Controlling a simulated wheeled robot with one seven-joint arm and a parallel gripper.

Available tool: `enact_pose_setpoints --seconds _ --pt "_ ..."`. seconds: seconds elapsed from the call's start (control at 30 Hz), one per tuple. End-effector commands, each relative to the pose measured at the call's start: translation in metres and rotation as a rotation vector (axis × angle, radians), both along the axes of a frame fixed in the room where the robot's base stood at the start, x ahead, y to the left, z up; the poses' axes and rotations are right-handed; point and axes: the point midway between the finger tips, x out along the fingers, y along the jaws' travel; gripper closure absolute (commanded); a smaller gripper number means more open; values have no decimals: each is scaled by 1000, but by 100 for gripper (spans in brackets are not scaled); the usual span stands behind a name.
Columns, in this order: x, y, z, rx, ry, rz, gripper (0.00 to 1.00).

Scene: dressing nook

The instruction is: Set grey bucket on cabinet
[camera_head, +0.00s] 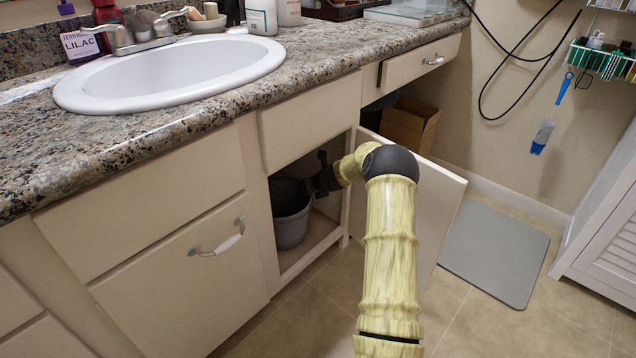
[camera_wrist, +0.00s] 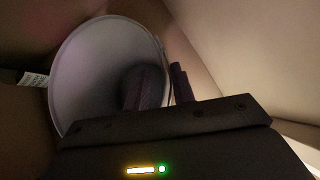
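The grey bucket (camera_head: 292,230) stands on the floor of the open compartment of the cabinet (camera_head: 150,215), below the sink. Its upper part is in shadow in the head view. My gripper (camera_head: 320,183) reaches into this compartment at the bucket's upper right side. In the wrist view I look into the open mouth of the bucket (camera_wrist: 90,65). My gripper (camera_wrist: 163,82) has one dark finger inside the rim and one outside, with the bucket wall between them. I cannot tell whether the fingers press on the wall.
The open cabinet door (camera_head: 440,205) stands to the right of my arm. The granite countertop (camera_head: 215,125) above holds a white sink (camera_head: 175,72), a faucet and bottles. A cardboard box (camera_head: 410,125) sits behind the door. A grey mat (camera_head: 495,250) lies on the floor.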

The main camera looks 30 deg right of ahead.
Motion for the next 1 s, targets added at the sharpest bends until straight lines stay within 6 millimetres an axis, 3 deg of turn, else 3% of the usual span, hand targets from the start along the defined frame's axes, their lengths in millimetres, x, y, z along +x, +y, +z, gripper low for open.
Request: enact_pose_setpoints --seconds 0.2,0.5,1.0 --pt "-30 -6 36 1 0 -4 75" --pt "-66 -11 68 1 -1 -3 75" --pt "-71 -11 72 -1 0 -1 75"
